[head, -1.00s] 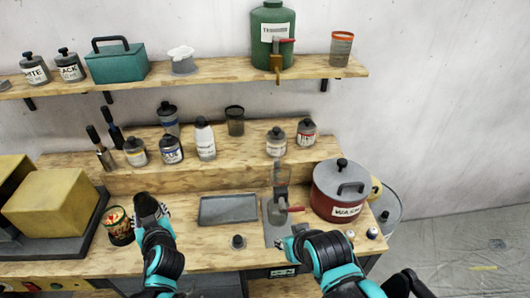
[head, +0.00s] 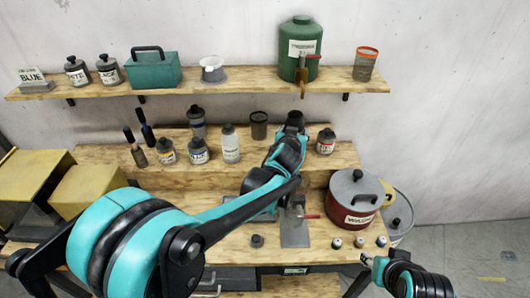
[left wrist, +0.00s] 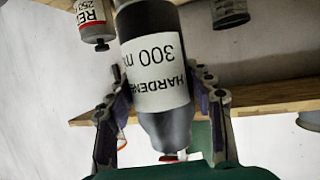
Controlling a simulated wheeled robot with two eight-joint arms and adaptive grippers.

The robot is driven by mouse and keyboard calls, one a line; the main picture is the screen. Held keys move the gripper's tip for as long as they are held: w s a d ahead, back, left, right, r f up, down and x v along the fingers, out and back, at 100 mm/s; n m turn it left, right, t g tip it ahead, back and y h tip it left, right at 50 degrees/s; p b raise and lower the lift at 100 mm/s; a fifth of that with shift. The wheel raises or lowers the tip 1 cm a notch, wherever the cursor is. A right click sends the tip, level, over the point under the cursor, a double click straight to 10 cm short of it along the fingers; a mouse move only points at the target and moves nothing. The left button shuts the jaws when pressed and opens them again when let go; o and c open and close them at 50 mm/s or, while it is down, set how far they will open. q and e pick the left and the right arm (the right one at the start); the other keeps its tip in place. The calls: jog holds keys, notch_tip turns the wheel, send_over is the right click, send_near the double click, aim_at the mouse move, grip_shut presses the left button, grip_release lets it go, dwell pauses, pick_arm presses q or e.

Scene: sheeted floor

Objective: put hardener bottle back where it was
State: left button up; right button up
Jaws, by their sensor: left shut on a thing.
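The hardener bottle (left wrist: 160,75) is dark, with a white label reading HARDENE and 300 m, upside down in the left wrist view. My left gripper (left wrist: 163,95) is shut on it, a finger on each side. In the head view my left gripper (head: 293,122) is at the raised shelf, right of the dark cup and left of a small jar. There the gripper and arm hide the bottle, so I cannot tell whether it touches the shelf. My right gripper (head: 371,268) is low at the right, near the bench front; its opening is unclear.
The raised shelf (head: 120,156) holds several bottles, a dark cup (head: 259,125) and a small jar (head: 326,141). A RED bottle (left wrist: 92,20) is close to the held bottle. A red WASH pot (head: 355,199) stands on the bench. A green tank (head: 299,50) stands on the upper shelf.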

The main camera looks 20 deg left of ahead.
pick_arm(q)
jog(key=w+a+f+b, duration=0.1)
jog(key=a+f, duration=0.2)
jog(key=w+a+f+b, duration=0.1)
jog(key=a+f, duration=0.3)
jog(key=w+a+f+b, duration=0.1)
jog(key=a+f, duration=0.3)
jog(key=shift+b, duration=0.3)
jog(key=shift+r, duration=0.1)
jog(key=o, duration=1.6)
jog(key=shift+c, duration=0.2)
